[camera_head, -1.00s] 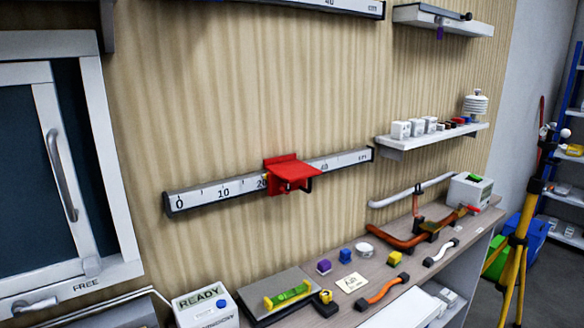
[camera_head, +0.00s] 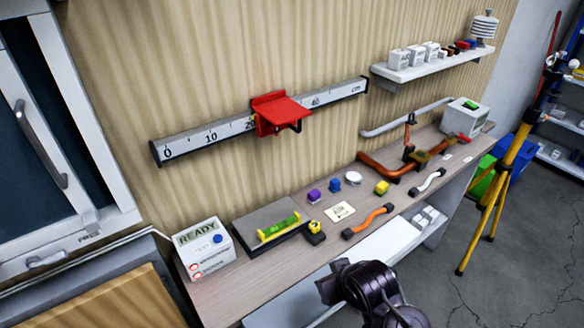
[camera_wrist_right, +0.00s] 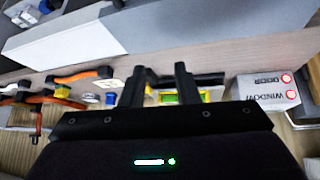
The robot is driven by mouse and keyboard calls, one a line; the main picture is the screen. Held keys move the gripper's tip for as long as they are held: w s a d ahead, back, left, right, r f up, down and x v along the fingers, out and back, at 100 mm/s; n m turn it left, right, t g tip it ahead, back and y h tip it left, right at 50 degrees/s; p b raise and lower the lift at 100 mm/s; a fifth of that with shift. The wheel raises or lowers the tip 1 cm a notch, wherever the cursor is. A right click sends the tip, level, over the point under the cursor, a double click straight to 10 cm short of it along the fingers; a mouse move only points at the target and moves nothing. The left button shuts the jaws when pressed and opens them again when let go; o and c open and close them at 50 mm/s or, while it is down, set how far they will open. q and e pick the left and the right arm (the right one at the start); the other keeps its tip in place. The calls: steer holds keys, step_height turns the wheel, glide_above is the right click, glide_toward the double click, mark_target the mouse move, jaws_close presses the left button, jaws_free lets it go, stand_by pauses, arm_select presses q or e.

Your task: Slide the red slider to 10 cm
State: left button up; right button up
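The red slider (camera_head: 279,113) sits on a wall-mounted scale rail (camera_head: 195,140). It covers the part of the scale just right of the 20 mark, with the 40 mark showing to its right. Its flat red plate sticks out from the wall. My right gripper (camera_wrist_right: 160,70) is open, its two dark fingers apart with nothing held, in the right wrist view. Dark links of my arm (camera_head: 365,288) show low in the head view, well below and right of the slider. My left gripper is not in view.
The bench below holds a READY box (camera_head: 204,247), a green level (camera_head: 278,228), an orange handle (camera_head: 368,221), a white handle (camera_head: 428,181) and small coloured blocks. A shelf (camera_head: 425,66) juts out to the right of the rail. The wall before the slider is clear.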

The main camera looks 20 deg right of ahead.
steer(key=w+r+t, duration=0.3)
steer(key=w+r, duration=0.1)
steer(key=w, duration=0.3)
steer(key=t+y+p, duration=0.1)
steer(key=t+y, duration=0.2)
steer(key=t, duration=0.5)
glide_toward(300, 122)
steer(key=w, duration=0.6)
steer(key=w+a+p, duration=0.1)
steer(key=w, duration=0.1)
steer(key=w+p, duration=0.1)
steer(key=w, duration=0.1)
steer(key=shift+w+a+r, duration=0.1)
steer(key=shift+w+a, duration=0.15)
steer(key=shift+a, duration=0.15)
steer(key=shift+c, duration=0.3)
jaws_close()
